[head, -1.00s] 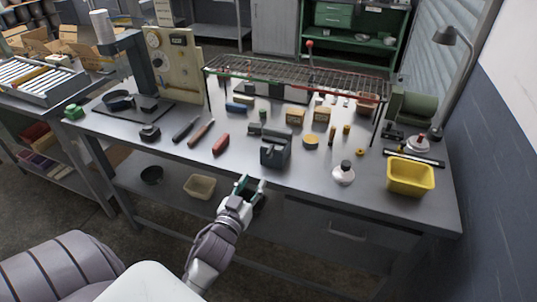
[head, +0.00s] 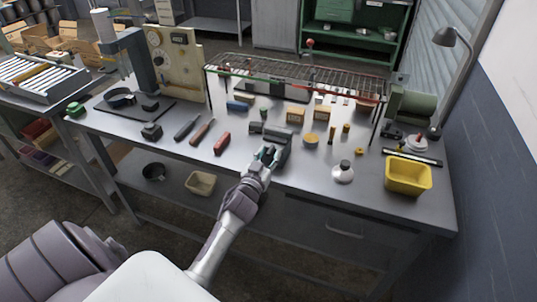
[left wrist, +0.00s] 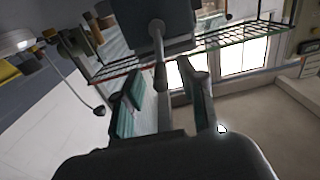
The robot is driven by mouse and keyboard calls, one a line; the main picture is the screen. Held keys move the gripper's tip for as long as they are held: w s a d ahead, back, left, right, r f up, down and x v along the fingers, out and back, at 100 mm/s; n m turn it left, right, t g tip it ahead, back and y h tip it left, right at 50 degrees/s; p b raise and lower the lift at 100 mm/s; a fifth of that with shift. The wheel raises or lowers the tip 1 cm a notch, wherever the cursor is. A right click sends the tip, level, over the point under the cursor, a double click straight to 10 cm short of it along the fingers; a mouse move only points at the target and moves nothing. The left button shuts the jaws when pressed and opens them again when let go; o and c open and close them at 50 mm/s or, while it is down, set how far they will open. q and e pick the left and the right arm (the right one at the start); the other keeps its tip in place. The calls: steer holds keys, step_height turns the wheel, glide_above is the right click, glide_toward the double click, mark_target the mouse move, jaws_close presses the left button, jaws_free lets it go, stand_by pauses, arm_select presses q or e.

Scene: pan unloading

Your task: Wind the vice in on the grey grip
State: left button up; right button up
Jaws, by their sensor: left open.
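The grey vice (head: 283,140) stands at the front edge of the workbench, partly hidden by my left gripper. In the left wrist view, its dark body (left wrist: 150,15) fills the top. A slim grey bar with a rounded end (left wrist: 158,35), seemingly the grip, runs from the vice towards my gripper. My left gripper (head: 266,156) is open at the front of the vice. In the left wrist view, the fingers (left wrist: 165,90) stand apart, one on each side of the bar's lower end. I cannot tell whether either finger touches it. My right gripper is out of view.
A red-handled tool (head: 222,143) lies left of the vice. A white round-based bottle (head: 343,172) and a yellow bin (head: 408,176) stand to the right. A wire rack (head: 300,75) spans the back of the bench. The front bench strip between vice and bottle is clear.

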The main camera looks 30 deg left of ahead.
arm_select(q)
jaws_close()
steer(key=shift+f, duration=0.1)
